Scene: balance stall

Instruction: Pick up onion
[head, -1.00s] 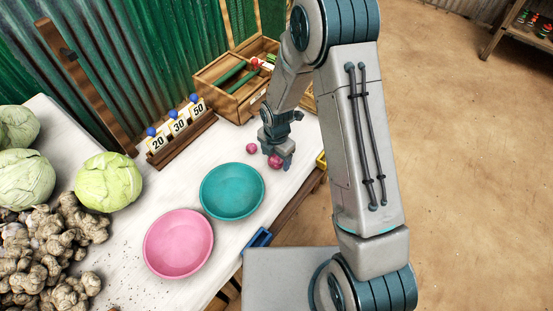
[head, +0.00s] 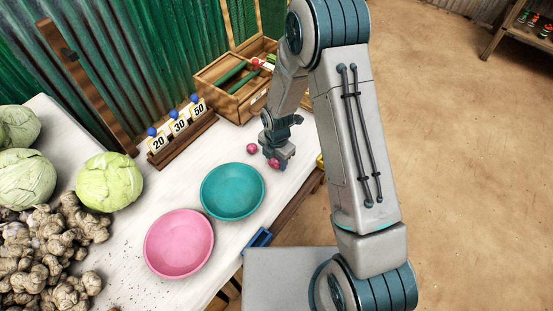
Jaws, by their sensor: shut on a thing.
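Two small reddish-purple onions are on the white table beyond the teal bowl. One onion (head: 251,148) lies free, just left of my gripper. My gripper (head: 278,162) points down at the table and is shut on the other onion (head: 274,163). The fingers hide part of the held onion. I cannot tell whether it is clear of the table top.
A teal bowl (head: 232,191) and a pink bowl (head: 178,243) stand on the white table (head: 125,233). A rack of number cards (head: 179,125) and a wooden crate (head: 232,98) stand behind. Cabbages (head: 109,181) and ginger-like roots (head: 45,245) fill the left.

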